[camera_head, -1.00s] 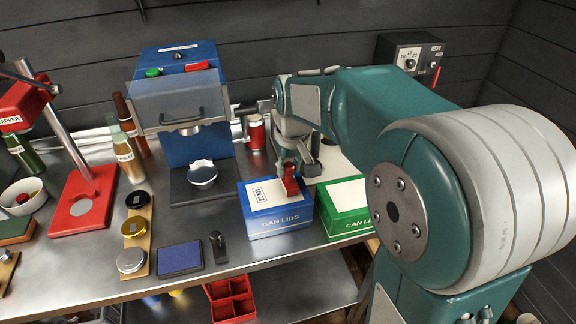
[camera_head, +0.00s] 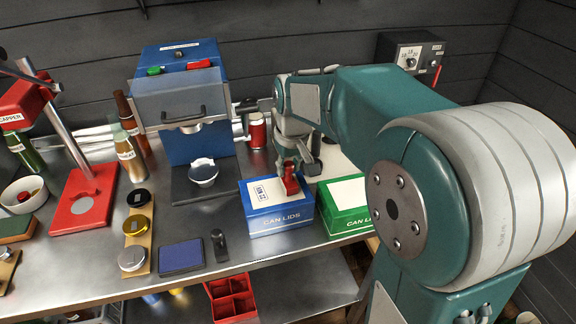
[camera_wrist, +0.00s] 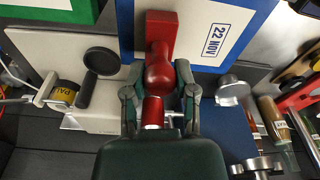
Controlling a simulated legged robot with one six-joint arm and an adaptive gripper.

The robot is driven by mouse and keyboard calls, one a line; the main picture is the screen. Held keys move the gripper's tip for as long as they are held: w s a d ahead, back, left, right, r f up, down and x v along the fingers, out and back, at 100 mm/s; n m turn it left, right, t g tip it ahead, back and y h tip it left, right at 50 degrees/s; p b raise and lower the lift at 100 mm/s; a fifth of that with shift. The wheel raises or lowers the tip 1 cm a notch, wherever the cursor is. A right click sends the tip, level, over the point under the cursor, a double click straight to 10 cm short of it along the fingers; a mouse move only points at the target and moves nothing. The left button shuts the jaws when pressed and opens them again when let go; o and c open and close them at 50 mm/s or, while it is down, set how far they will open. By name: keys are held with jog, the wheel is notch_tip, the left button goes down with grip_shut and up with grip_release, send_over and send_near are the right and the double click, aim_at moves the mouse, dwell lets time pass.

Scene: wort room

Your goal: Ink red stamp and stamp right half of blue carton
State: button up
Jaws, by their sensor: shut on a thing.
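The blue carton (camera_head: 281,221) stands on the bench, with a white panel on top and a "22 NOV" print on the panel's left half. The print also shows in the wrist view (camera_wrist: 214,40). My gripper (camera_wrist: 160,98) is shut on the handle of the red stamp (camera_wrist: 160,35). In the head view the red stamp (camera_head: 291,181) is upright over the right half of the panel. Its base looks at or very near the surface; I cannot tell if it touches. Its underside is hidden. The blue ink pad (camera_head: 181,257) lies on the bench front.
A green carton (camera_head: 342,222) stands close to the right of the blue one. A black stamp (camera_head: 217,245) stands beside the ink pad. The blue press (camera_head: 183,95) is behind, and a red can (camera_head: 257,130) stands behind the carton. Lids (camera_head: 137,225) lie on a wooden strip at left.

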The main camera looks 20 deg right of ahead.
jog(key=shift+r, duration=3.5)
jog(key=shift+f, duration=0.2)
